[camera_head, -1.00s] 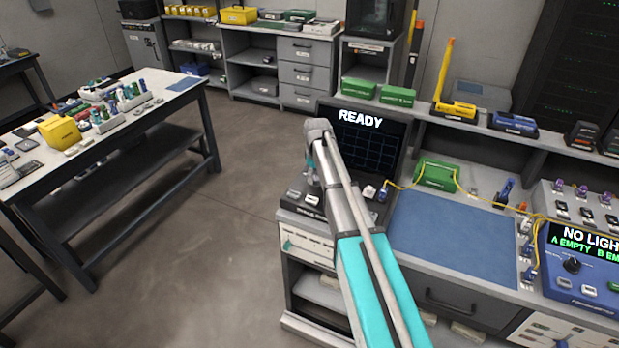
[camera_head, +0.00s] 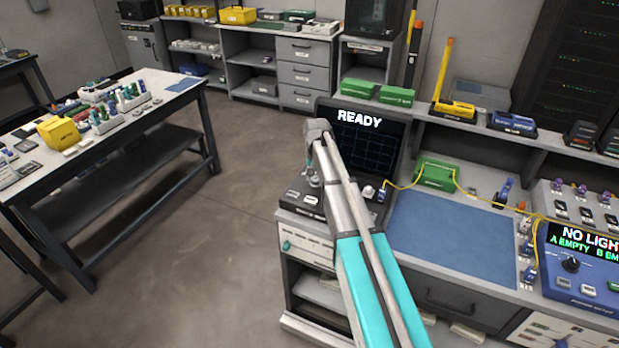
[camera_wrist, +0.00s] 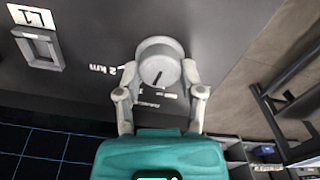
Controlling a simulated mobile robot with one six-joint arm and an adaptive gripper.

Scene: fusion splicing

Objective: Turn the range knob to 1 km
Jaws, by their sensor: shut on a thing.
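The range knob (camera_wrist: 159,53) is a round light-grey knob on a dark panel in the wrist view. My gripper (camera_wrist: 160,74) has one finger on each side of it and is shut on it. A short dark pointer mark on the knob's face points down and slightly left in that view. A "2 km" label (camera_wrist: 105,70) is printed left of the knob; other white labels below it, between my fingers, are too small to read. In the head view my gripper and the knob are mostly hidden by my arm, in front of the instrument screen reading READY (camera_head: 365,140).
A yellow fibre cable (camera_head: 405,186) runs right from the instrument past a green box (camera_head: 437,174). A blue mat (camera_head: 450,235) lies clear on the bench.

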